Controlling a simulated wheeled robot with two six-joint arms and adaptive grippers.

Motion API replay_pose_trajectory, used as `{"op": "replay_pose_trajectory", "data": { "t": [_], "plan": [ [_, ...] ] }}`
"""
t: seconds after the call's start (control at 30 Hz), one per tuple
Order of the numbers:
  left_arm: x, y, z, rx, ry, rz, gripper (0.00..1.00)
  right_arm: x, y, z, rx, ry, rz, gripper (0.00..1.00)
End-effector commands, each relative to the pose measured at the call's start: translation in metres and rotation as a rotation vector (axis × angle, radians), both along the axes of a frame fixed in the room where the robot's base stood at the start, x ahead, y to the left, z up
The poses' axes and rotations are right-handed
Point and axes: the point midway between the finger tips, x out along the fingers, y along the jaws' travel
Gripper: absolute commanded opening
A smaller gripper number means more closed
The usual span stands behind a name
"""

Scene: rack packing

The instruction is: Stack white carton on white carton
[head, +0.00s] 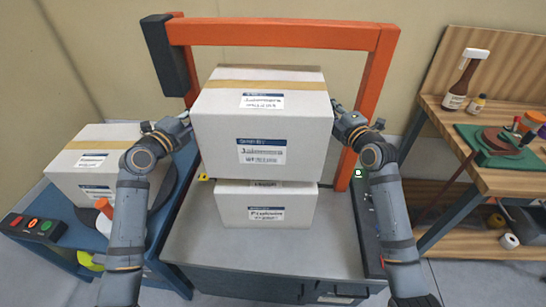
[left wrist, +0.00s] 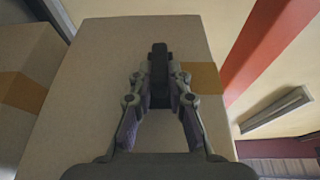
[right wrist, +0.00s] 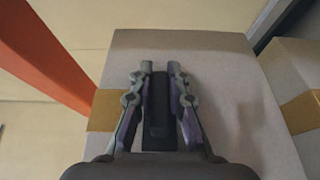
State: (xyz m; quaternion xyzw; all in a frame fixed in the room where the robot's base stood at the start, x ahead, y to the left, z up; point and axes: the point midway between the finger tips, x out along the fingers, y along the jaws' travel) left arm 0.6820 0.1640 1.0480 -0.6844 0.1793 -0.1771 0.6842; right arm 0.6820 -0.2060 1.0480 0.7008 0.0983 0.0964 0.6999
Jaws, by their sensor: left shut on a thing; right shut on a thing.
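A large white carton (head: 262,125) with brown tape and blue-and-white labels is held between my two grippers, one at each side. My left gripper (head: 187,127) is at its left side and my right gripper (head: 339,117) at its right side, both shut on it. The left wrist view (left wrist: 160,55) and right wrist view (right wrist: 160,70) show the fingers against its side faces. A second white carton (head: 240,207) stands on the grey table beneath, its top mostly hidden. The held carton is roughly level above it; I cannot tell whether they touch.
An orange frame (head: 275,33) stands behind the grey table (head: 225,258). Another white carton (head: 75,160) sits on a blue bench at the left, near a button box (head: 32,226). A wooden shelf (head: 500,110) with bottles and tools stands at the right.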

Motion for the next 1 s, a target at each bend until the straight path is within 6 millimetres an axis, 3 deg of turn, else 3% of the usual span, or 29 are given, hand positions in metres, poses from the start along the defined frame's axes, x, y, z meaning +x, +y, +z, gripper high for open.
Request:
{"op": "replay_pose_trajectory", "data": {
  "t": [0.13,0.67,1.0],
  "plan": [
    [0.000,0.001,-0.013,-0.001,-0.008,0.004,0.00,0.000,-0.001,-0.013,-0.001,-0.008,-0.002,0.00],
    [0.000,0.001,-0.016,-0.001,-0.008,0.004,0.00,0.000,-0.001,-0.016,-0.002,-0.008,-0.002,0.00],
    [0.000,0.001,-0.037,-0.001,-0.008,0.004,0.00,0.000,-0.001,-0.037,-0.002,-0.008,-0.002,0.00]
  ]
}}
